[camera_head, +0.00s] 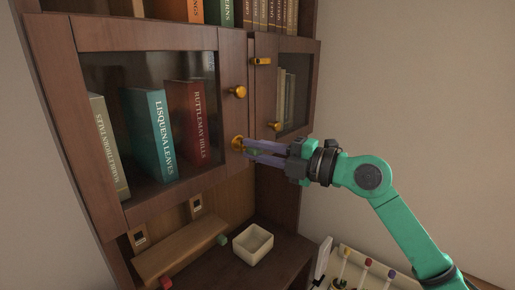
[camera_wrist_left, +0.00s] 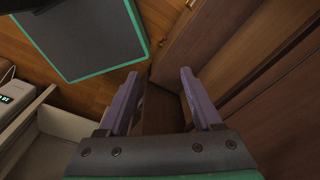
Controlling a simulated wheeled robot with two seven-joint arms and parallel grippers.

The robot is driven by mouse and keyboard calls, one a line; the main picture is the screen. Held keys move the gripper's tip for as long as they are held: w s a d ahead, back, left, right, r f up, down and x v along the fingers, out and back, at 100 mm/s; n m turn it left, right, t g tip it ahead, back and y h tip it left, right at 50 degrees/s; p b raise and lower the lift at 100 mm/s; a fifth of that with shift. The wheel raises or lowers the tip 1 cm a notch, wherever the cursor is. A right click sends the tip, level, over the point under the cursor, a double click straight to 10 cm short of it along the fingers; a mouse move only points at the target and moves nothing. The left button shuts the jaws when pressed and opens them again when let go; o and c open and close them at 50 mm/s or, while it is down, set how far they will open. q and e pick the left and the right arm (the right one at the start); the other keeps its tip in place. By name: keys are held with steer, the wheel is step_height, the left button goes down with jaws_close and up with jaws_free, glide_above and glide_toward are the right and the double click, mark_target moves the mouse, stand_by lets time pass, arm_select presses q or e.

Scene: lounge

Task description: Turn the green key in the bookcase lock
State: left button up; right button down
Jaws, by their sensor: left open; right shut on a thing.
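The bookcase (camera_head: 177,199) has two glazed doors, and a round brass lock (camera_head: 237,142) sits low on the left door's right-hand frame. My right gripper (camera_head: 248,149) reaches in from the right, its purple fingers shut right at the lock. A small bit of the green key (camera_head: 252,152) shows between the fingers; most of it is hidden, so I cannot tell how far it is turned. My left gripper (camera_wrist_left: 159,74) is open and empty in the left wrist view, over the floor beside brown wooden panels. It is outside the head view.
Brass knobs (camera_head: 240,91) and a brass latch (camera_head: 261,61) stick out near the lock. Books (camera_head: 152,130) stand behind the glass. Below are a cream square bowl (camera_head: 253,244), a green block (camera_head: 222,240) and a red block (camera_head: 165,283). A bare wall is at right.

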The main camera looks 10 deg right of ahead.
steer(key=shift+r, duration=0.2)
steer(key=c, duration=1.2)
jaws_free()
steer(key=shift+c, duration=0.2)
steer(key=o, duration=0.5)
steer(key=shift+w+f, duration=0.1)
steer(key=shift+o, duration=0.3)
steer(key=shift+w+a+f, duration=0.15)
steer(key=shift+w+a, duration=0.05)
steer(key=o, duration=0.3)
steer(key=shift+o, duration=0.2)
steer(key=shift+s+d, duration=0.1)
steer(key=shift+s, duration=0.05)
